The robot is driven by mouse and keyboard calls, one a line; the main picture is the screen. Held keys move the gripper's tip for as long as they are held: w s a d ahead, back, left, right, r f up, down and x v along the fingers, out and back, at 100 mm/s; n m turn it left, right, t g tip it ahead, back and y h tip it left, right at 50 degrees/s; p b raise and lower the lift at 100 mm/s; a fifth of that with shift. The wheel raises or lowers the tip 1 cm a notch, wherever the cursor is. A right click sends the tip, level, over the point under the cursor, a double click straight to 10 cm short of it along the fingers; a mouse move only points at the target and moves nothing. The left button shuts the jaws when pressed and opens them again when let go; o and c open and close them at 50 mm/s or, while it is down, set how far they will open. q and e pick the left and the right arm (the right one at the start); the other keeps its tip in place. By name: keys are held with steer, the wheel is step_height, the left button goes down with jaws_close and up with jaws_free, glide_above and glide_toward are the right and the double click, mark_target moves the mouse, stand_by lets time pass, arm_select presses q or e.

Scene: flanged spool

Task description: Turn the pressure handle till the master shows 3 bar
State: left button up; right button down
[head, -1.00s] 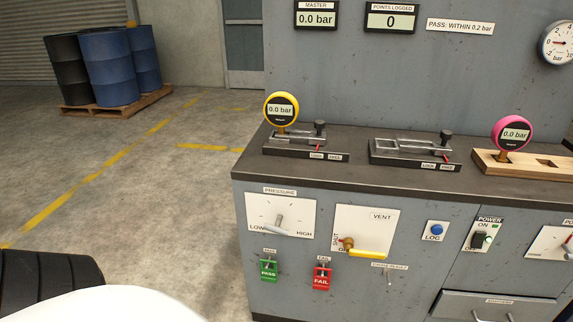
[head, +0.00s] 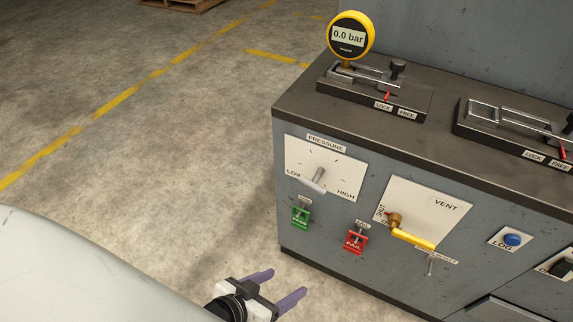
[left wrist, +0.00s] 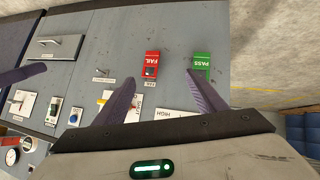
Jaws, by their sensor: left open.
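The pressure handle (head: 316,181) is a grey lever on the white dial plate (head: 325,157) marked LOW and HIGH; its end points down and left. The yellow gauge (head: 348,37) reads 0.0 bar. My left gripper (head: 288,283) is open and empty, apart from the panel, below and left of the handle. In the left wrist view its purple fingers (left wrist: 161,80) show before the red FAIL and green PASS tags, and the dial plate is mostly hidden. A purple finger at that view's left edge looks like my right gripper (left wrist: 20,76).
The vent valve (head: 411,238) with a yellow lever is right of the handle. The green PASS tag (head: 301,217) and red FAIL tag (head: 356,241) hang below. A blue LOG button (head: 512,240) is farther right. The floor left of the bench is clear.

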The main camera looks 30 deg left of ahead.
arm_select(q)
steer(key=o, duration=0.5)
steer(key=w+d+r+n+t, duration=0.1)
steer(key=w+n, duration=0.1)
steer(key=w+d+r+n+t+h+b, duration=0.1)
steer(key=w+n, duration=0.1)
steer(key=n, duration=0.1)
steer(key=w+d+r+n+t+b, duration=0.1)
steer(key=w+n, duration=0.1)
steer(key=shift+r+n+h, duration=0.3)
steer(key=shift+h, duration=0.1)
steer(key=shift+o, duration=0.2)
steer(key=n+t+y+b, duration=0.5)
steer(key=n+t, duration=0.1)
steer(key=n, duration=1.7)
glide_toward(315, 179)
steer(key=shift+n, duration=0.3)
steer(key=w, duration=1)
steer(key=shift+d+f+p, duration=0.15)
steer(key=shift+f+p, duration=0.1)
steer(key=shift+p, duration=0.15)
steer(key=c, duration=1)
